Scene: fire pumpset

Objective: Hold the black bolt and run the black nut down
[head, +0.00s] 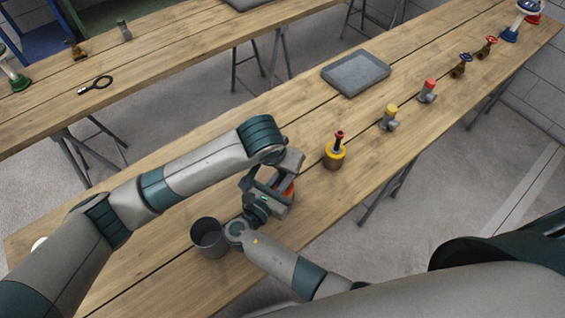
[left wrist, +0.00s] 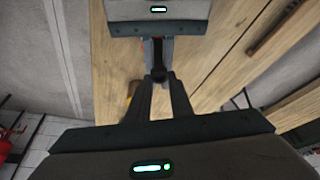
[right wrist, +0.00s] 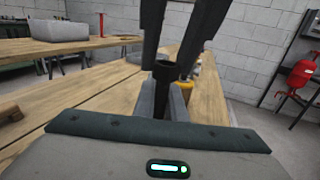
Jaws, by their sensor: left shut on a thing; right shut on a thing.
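My left gripper (head: 268,190) reaches down from above and my right gripper (right wrist: 165,98) comes in from below; they meet close together above the near table. In the right wrist view a small black piece, the black bolt (right wrist: 164,72), stands between my right fingers, with my left fingers around its upper end. In the left wrist view a dark round end, which looks like the black nut (left wrist: 158,75), sits at my left fingertips, facing the right gripper's fingers. Both grippers are shut. The thread and the exact seat of the nut are hidden by the fingers.
A grey cup (head: 208,240) stands beside the grippers. An orange-red thing (head: 291,188) shows partly behind them. A yellow-and-brass part with a red top (head: 335,153), fittings, valves and a grey tray (head: 355,72) stand farther along the table. The wood between them is clear.

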